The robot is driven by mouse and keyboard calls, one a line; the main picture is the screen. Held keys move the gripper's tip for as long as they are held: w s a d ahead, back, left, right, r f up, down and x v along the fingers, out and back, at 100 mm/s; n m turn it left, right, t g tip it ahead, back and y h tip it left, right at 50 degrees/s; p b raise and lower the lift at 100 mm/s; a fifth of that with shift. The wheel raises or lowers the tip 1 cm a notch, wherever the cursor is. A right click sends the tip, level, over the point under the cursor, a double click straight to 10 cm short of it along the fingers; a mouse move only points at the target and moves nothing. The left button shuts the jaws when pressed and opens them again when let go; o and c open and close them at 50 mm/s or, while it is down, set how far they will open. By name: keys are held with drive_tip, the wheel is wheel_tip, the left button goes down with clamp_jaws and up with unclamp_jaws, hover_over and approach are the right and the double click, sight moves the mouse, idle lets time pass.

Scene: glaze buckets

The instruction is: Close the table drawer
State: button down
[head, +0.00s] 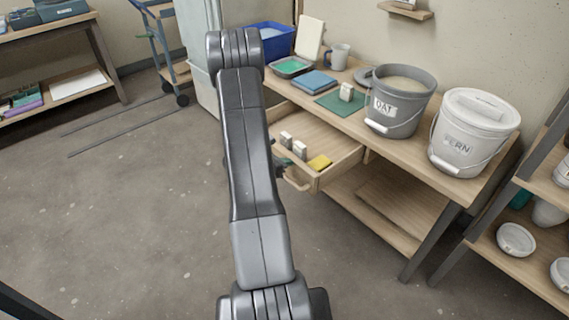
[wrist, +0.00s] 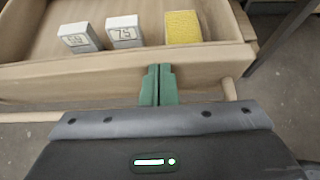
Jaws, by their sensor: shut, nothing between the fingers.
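The wooden table drawer (head: 338,155) is pulled out from under the table (head: 345,110) in the head view. Its front panel (wrist: 60,78) and wooden bar handle (wrist: 232,90) show in the wrist view. Inside the drawer lie two small pale blocks with printed numbers (wrist: 80,38) (wrist: 124,31) and a yellow sponge (wrist: 183,27). My gripper (wrist: 159,72) is shut and empty, with its green fingertips at the middle of the drawer front, over the handle bar. I cannot tell whether the tips touch the panel. In the head view my arm hides most of the gripper.
A shelf (head: 535,235) with bowls stands at right. The floor (head: 130,220) at left is clear.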

drive_tip(key=w+d+b, duration=0.2)
drive_tip(key=w+d, duration=0.2)
drive_tip(key=d, duration=0.2)
drive_tip(key=w+d+b, duration=0.2)
drive_tip(key=w+d, duration=0.3)
drive_tip(key=d, duration=0.1)
drive_tip(key=w+d+b, duration=0.2)
drive_tip(key=w+d, duration=0.2)
drive_tip(key=d, duration=0.2)
drive_tip(key=shift+w+d, duration=0.2)
drive_tip(key=shift+d, duration=0.05)
